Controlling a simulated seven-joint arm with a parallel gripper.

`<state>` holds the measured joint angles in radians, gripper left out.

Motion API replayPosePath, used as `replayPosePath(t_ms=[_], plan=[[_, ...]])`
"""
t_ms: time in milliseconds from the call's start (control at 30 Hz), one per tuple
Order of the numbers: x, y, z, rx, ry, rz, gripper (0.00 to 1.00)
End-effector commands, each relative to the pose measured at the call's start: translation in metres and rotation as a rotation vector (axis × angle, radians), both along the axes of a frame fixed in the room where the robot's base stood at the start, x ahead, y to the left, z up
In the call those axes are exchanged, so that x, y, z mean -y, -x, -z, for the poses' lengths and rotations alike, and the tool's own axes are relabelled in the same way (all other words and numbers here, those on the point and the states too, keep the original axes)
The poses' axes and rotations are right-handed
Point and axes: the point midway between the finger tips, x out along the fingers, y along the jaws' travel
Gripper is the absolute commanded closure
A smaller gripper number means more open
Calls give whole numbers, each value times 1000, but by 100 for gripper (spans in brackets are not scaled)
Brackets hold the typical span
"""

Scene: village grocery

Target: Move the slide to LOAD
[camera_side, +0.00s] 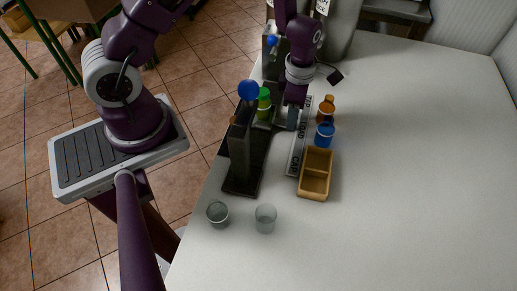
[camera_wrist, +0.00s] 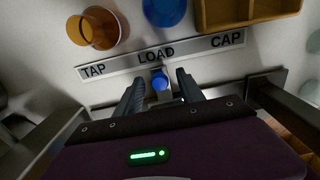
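The label strip (camera_wrist: 123,64) reads TAP, LOAD and CAP from left to right in the wrist view; it also shows in the side view (camera_side: 293,158). The slide's small blue knob (camera_wrist: 160,79) stands just in front of the word LOAD. My gripper (camera_wrist: 158,86) has one finger on each side of the knob, with a visible gap on both sides, so it looks open. In the side view my gripper (camera_side: 290,122) is low beside the strip and hides the knob. The slide's carriage is mostly hidden under my gripper.
A wooden two-part box (camera_side: 316,187), a blue container (camera_side: 325,141) and an amber jar (camera_side: 326,108) stand right of the strip. Two clear cups (camera_side: 265,219) are in front. The table's right side is free.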

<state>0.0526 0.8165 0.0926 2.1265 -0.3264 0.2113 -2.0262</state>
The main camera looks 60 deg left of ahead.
Motion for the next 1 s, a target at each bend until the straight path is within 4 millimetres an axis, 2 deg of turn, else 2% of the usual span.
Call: replayPosePath(t_ms=[167,600,1000], plan=[[0,-1,-7,2,-1,1,55],[1,-1,-63,3,0,2,55],[1,0,-76,7,6,23,55]])
